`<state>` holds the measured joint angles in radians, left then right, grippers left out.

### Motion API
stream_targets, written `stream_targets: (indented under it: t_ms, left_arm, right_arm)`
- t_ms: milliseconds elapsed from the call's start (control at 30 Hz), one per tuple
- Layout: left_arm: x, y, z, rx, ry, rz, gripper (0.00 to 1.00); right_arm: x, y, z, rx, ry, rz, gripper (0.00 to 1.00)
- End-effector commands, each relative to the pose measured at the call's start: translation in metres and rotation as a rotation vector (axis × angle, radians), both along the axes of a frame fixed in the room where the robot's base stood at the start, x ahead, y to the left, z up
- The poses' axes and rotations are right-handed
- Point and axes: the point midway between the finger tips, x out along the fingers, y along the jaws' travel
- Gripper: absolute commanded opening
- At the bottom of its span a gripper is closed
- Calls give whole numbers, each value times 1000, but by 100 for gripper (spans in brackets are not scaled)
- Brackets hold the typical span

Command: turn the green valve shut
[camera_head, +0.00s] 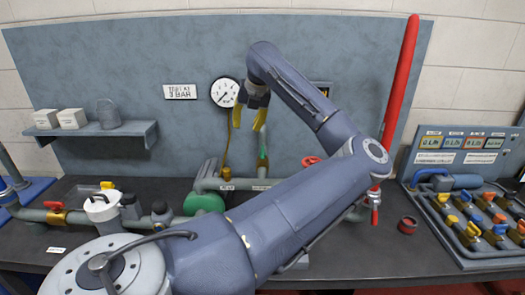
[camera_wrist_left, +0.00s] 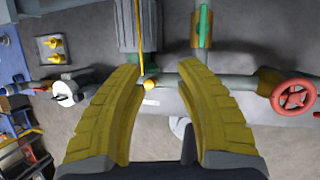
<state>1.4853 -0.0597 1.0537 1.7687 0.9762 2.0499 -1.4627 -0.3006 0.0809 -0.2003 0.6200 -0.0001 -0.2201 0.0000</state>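The green valve handle (camera_head: 262,157) is a slim lever on a short upright pipe behind the bench-top pipework. In the left wrist view the green handle (camera_wrist_left: 203,26) lies lengthwise along its grey pipe, near the top edge. My left gripper (camera_head: 248,125) points down, above and slightly left of the handle in the head view. Its yellow fingers are spread with nothing between them. In the left wrist view the open fingers (camera_wrist_left: 160,70) are apart from the handle. My left forearm hides part of the bench and pipework. My right gripper is not in view.
A red handwheel (camera_head: 311,161) stands right of the green handle. A round gauge (camera_head: 225,92) hangs on the back panel. A tall red bar (camera_head: 401,90) rises at right. A valve panel (camera_head: 470,200) fills the right end. A shelf (camera_head: 100,132) projects at left.

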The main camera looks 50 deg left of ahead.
Motion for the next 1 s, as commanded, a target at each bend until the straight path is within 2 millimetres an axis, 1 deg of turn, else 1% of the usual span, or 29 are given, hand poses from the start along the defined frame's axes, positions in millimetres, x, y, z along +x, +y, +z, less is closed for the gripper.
stream_targets:
  t_ms: [33, 133, 267, 367, 567, 1000]
  left_arm:
    - [13, -7, 4, -38, -54, -22, 34]
    - [30, -17, 11, -90, -129, -53, 34]
    - [42, -23, 13, -125, -175, -75, 34]
    - [46, -22, 8, -130, -182, -79, 34]
    - [52, -14, -19, -129, -178, -77, 34]
    - [71, 9, -93, -128, -177, -77, 34]
  right_arm:
    - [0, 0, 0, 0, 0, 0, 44]
    - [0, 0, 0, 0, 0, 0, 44]
    - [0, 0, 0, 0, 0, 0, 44]
    - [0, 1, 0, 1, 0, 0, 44]
    - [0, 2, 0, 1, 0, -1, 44]
    - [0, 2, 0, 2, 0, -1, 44]
